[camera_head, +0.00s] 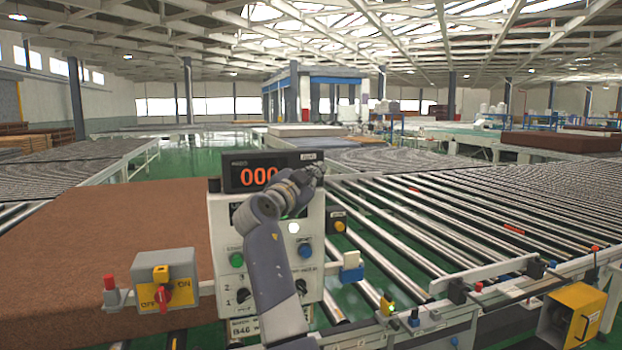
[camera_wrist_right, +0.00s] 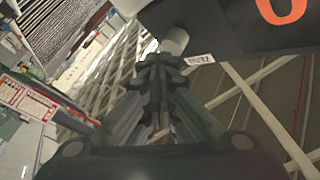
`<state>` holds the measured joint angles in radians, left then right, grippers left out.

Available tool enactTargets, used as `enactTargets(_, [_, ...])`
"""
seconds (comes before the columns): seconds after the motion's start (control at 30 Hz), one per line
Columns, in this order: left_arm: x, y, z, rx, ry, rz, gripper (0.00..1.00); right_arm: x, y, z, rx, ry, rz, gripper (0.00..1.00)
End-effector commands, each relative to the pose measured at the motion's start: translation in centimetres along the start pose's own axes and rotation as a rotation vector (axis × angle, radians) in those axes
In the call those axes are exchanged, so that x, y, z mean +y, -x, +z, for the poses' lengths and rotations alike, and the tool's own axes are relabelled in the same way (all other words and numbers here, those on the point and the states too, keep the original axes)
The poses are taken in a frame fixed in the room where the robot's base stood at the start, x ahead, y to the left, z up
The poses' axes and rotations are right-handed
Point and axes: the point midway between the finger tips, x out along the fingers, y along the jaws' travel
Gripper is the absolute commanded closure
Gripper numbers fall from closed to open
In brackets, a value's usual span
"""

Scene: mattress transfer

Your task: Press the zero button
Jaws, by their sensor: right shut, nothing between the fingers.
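The black display box (camera_head: 245,172) on top of the control panel shows orange digits reading 000. Its small white label (camera_head: 309,156) sits at the upper right; the same label (camera_wrist_right: 200,60) shows in the right wrist view. Beside it there, a pale round button (camera_wrist_right: 173,41) sticks out from the box (camera_wrist_right: 235,35). My right gripper (camera_head: 319,170) is shut and empty at the box's right end. In the right wrist view its fingertips (camera_wrist_right: 153,62) are close to the button; I cannot tell whether they touch. My left gripper is not in view.
The control panel (camera_head: 222,215) carries a green button (camera_head: 237,260), a blue button (camera_head: 305,250) and black knobs. A brown mattress (camera_head: 90,240) lies on the left. A grey switch box (camera_head: 178,262) stands in front of it. Roller conveyors (camera_head: 450,200) fill the right.

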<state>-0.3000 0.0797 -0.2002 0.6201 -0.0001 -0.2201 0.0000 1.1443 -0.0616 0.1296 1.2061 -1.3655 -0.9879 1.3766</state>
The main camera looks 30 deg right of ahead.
Motion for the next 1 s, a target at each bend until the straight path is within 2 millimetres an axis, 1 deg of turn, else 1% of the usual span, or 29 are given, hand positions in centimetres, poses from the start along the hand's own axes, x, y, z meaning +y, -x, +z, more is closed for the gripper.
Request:
enactTargets(0.1, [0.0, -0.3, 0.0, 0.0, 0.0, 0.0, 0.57, 0.3, 0.3, -0.2, 0.0, -0.001, 0.0, 1.0])
enactTargets(0.47, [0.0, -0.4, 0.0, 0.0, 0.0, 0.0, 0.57, 0.3, 0.4, -0.3, 0.0, -0.001, 0.001, 1.0])
enactTargets(0.63, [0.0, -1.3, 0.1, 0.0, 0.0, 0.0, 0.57, 1.1, 1.4, -0.7, 0.0, -0.003, 0.0, 1.0])
enactTargets(1.0, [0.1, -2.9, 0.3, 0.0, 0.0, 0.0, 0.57, 2.8, 3.7, -2.5, 0.0, -0.002, 0.001, 1.0])
